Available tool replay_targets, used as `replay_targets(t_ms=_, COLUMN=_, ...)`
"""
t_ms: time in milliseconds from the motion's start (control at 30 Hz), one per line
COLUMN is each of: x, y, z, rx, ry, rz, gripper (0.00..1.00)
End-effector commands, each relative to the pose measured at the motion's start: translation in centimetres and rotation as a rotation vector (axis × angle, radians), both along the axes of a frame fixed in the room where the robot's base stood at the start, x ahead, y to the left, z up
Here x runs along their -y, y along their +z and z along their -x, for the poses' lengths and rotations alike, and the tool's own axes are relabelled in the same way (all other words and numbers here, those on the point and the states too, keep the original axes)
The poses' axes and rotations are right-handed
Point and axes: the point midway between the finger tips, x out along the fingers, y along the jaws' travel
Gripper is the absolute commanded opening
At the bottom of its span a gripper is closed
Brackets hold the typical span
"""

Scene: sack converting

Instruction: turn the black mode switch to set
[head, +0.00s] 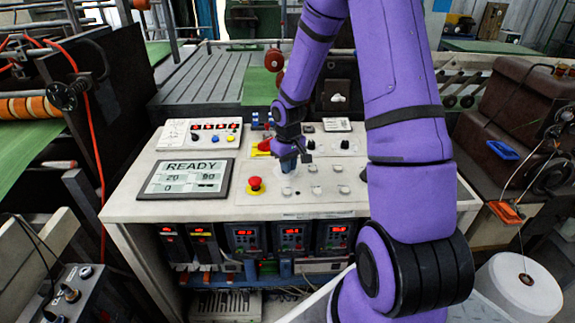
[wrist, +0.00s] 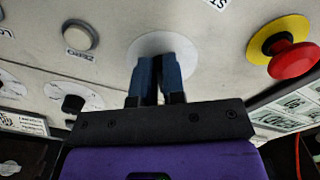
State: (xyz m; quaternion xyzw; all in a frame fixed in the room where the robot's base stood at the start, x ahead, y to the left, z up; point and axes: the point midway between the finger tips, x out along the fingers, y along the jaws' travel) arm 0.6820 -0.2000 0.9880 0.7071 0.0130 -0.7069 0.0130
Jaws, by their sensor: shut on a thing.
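My gripper (wrist: 159,62) has its two blue fingers nearly together over a white round plate (wrist: 182,42) on the panel. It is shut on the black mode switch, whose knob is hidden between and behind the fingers. In the head view my gripper (head: 288,166) points down at the console top, right of the red mushroom button. The switch cannot be made out there, so its setting cannot be read. Part of a printed label (wrist: 215,4) shows beside the plate in the wrist view.
A red mushroom button (head: 255,184) on a yellow ring is close by on the left. The display (head: 187,178) reads READY.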

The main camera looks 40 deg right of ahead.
Motion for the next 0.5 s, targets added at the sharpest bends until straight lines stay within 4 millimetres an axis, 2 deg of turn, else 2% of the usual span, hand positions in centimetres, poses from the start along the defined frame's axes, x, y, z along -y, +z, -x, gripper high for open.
replay_targets(t_ms=200, x=0.16, y=-0.02, z=0.03, rx=-0.002, ry=0.106, rz=0.0, gripper=0.0)
replay_targets(t_ms=500, x=0.25, y=-0.03, z=0.03, rx=-0.002, ry=0.167, rz=0.0, gripper=0.0)
